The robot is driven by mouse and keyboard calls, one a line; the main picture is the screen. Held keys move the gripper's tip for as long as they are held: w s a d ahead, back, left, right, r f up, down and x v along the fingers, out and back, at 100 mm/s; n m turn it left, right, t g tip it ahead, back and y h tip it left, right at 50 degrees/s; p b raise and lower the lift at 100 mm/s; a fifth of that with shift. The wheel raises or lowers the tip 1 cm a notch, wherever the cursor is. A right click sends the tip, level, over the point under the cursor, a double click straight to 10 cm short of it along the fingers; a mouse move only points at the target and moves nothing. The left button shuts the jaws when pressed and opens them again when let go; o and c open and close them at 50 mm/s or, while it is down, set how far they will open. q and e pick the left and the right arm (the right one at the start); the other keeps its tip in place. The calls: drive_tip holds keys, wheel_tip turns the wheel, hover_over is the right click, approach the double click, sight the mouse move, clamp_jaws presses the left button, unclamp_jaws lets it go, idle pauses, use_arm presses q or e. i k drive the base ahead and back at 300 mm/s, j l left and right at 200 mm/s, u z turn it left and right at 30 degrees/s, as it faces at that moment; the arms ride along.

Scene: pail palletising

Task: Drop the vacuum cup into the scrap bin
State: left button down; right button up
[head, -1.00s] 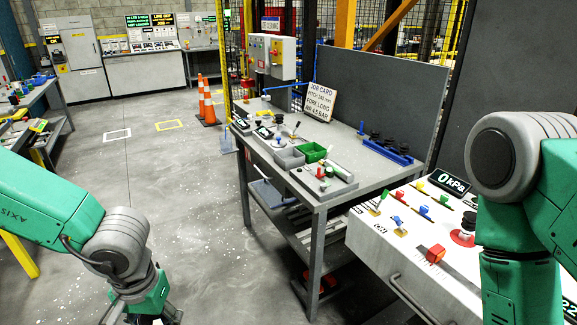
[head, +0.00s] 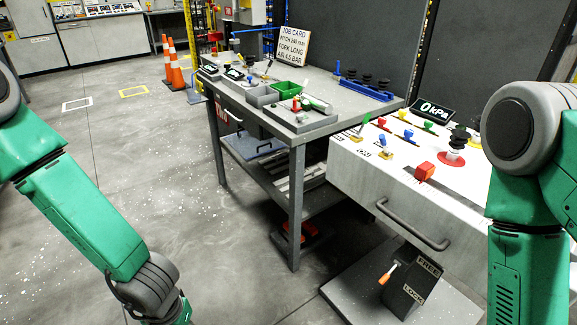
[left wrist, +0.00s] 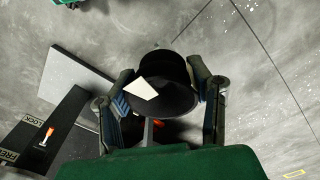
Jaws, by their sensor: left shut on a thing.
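My left gripper (left wrist: 163,98) shows in the left wrist view, its two fingers closed on either side of a black, rounded vacuum cup (left wrist: 165,72). A pale patch shows across the cup's middle. The grey floor lies below it. In the head view my left arm comes in from the left and its gripper is out of frame at the bottom. My right arm stands at the right edge, and its gripper is out of frame. I cannot make out a scrap bin for certain in either view.
A black box with an orange-handled lever (head: 389,274) stands below the white console (head: 350,170); the lever also shows in the left wrist view (left wrist: 46,136). A grey workbench (head: 300,132) holds a blue rack (head: 367,90) with black cups. Floor is open left of the bench.

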sight(260, 105)
drive_tip(key=i+j+z, duration=0.15)
drive_tip(key=z, duration=0.25)
drive_tip(key=i+j+z, duration=0.1)
drive_tip(key=j+z, duration=0.3)
drive_tip(key=i+j+z, duration=0.1)
drive_tip(key=z, duration=0.35)
drive_tip(key=j+z, duration=0.55)
drive_tip(key=j, duration=0.5)
drive_tip(key=j+z, duration=0.1)
drive_tip(key=j, duration=0.55)
drive_tip(key=k+j+z, duration=0.15)
drive_tip(key=j, duration=0.5)
drive_tip(key=j+z, duration=0.15)
drive_tip(key=j, duration=0.5)
